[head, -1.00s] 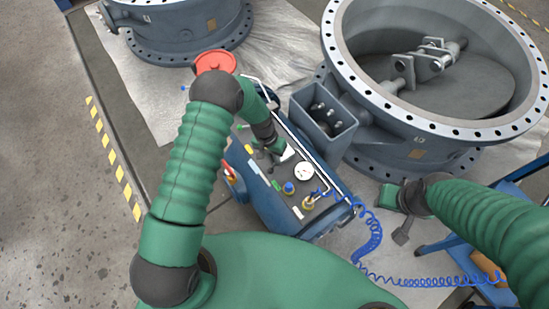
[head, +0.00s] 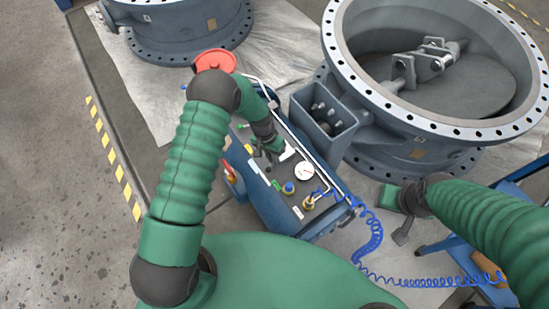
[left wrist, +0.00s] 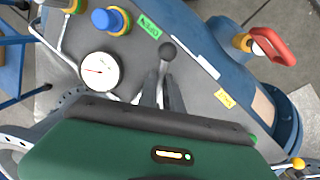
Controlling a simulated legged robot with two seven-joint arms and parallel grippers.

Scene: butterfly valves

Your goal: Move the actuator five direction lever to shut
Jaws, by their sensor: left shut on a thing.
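The actuator (head: 300,212) is a blue unit with a dark grey top panel, below the middle of the head view. A dark lever with a round knob (left wrist: 168,50) stands on that panel in the left wrist view. My left gripper (left wrist: 164,82) is shut on the lever just below the knob, one finger on each side. In the head view the left gripper (head: 270,157) reaches down to the panel and hides most of the lever. A green label (left wrist: 150,27) and a yellow label (left wrist: 225,98) lie on either side of it. My right gripper (head: 403,230) hangs away from the actuator; its opening is unclear.
A pressure gauge (left wrist: 100,71), a blue button (left wrist: 107,21) and a red handle (left wrist: 273,46) are close to the lever. A blue coiled hose (head: 370,240) runs off the actuator. A large open valve (head: 370,150) stands beyond it, with a red handwheel (head: 215,61) at upper left.

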